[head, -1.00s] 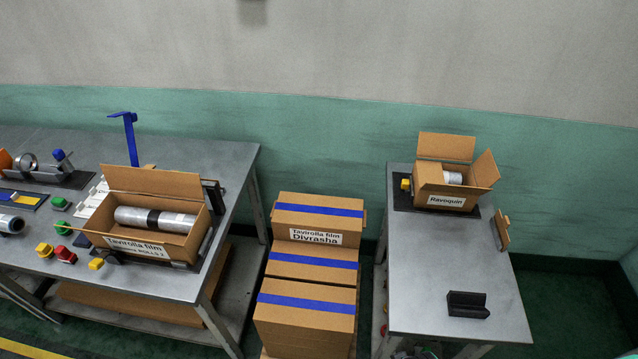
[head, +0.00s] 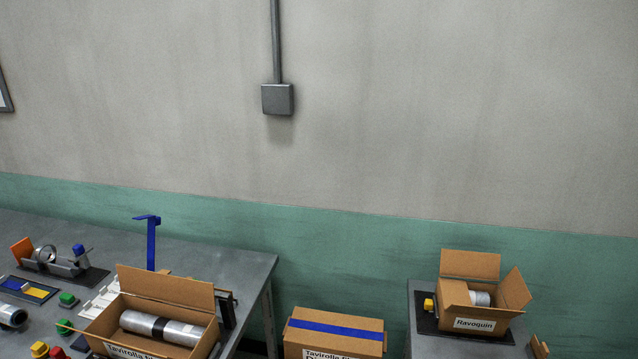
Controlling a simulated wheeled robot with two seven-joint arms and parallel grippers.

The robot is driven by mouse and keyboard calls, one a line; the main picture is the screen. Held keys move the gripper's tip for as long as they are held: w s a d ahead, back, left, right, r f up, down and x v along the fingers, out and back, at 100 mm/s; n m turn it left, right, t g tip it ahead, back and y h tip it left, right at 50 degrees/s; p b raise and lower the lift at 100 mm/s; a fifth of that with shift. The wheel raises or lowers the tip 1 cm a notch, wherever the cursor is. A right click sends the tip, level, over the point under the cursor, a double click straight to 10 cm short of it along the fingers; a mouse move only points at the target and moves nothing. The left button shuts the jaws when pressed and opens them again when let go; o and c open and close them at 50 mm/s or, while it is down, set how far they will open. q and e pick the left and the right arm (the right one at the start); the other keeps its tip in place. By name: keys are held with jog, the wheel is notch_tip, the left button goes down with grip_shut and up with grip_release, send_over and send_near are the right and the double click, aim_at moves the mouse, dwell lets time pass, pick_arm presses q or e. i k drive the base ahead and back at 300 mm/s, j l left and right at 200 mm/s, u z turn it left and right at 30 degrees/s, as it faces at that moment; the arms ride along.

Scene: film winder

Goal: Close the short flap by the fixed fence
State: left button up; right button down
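An open carton labelled Tavirolla film (head: 208,340) sits on the left table, cut by the bottom edge of the head view. Its long back flap (head: 165,286) stands up, and silver film rolls (head: 180,331) lie inside. A dark upright piece (head: 228,311) stands by its right end. On the right table, an open carton labelled Ravoquin (head: 458,324) holds a silver roll (head: 481,298). Its back flap (head: 470,264) stands up and its right flap (head: 515,289) leans outward. I cannot tell for sure which part is the fixed fence. Neither gripper is in view.
A closed carton with blue tape (head: 335,330) stands between the tables. A blue post (head: 151,245) rises behind the left carton. A yellow block (head: 428,304) is left of the Ravoquin carton. Small coloured pieces and a roller stand (head: 62,266) occupy the left table.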

aim_at(516, 295)
jog(key=z, duration=1.35)
jog(key=i+l+z, duration=0.1)
jog(key=l+z, duration=0.15)
jog(key=z, duration=0.15)
jog(key=i+l+z, duration=0.15)
jog(key=z, duration=0.25)
jog(key=i+l+z, duration=0.2)
jog(key=z, duration=0.2)
